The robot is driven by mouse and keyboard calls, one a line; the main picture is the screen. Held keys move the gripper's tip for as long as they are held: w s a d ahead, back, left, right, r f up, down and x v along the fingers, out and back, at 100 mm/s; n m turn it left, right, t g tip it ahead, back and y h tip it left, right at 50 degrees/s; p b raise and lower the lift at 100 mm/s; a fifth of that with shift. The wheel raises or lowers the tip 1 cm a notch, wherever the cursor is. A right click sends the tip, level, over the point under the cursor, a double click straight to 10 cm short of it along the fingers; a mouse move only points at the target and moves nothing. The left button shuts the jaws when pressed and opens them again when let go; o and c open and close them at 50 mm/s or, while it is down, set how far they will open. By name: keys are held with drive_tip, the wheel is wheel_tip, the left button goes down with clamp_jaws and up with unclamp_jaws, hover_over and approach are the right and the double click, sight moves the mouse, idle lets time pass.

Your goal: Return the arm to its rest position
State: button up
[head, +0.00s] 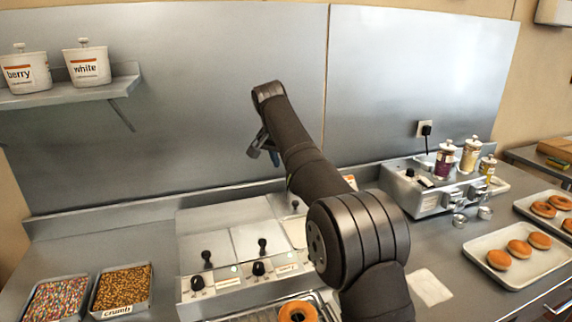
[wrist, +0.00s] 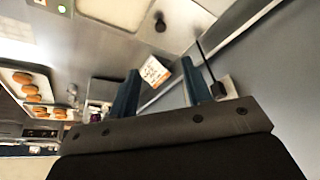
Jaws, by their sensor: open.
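My arm rises from the lower right of the head view and bends up and left in front of the steel back wall. My gripper (head: 262,146) hangs at its end, above the back of the counter. In the wrist view its two blue-grey fingers (wrist: 160,92) stand apart. Nothing is between the fingertips; a white label card (wrist: 154,72) shows behind them, farther off. One donut (head: 298,312) lies on a rack (head: 250,318) at the bottom of the head view, partly cut off by the frame.
The steel glaze unit (head: 215,215) with black knobs stands below the gripper. Trays of sprinkles (head: 55,300) and crumb (head: 122,289) are at left. A donut tray (head: 515,285) and a dispenser unit (head: 425,200) with jars are at right. A shelf (head: 60,96) holds berry and white tubs.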

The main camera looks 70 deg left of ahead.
drive_tip(key=shift+f, duration=0.15)
drive_tip(key=x, duration=1.7)
drive_tip(key=shift+f, duration=0.1)
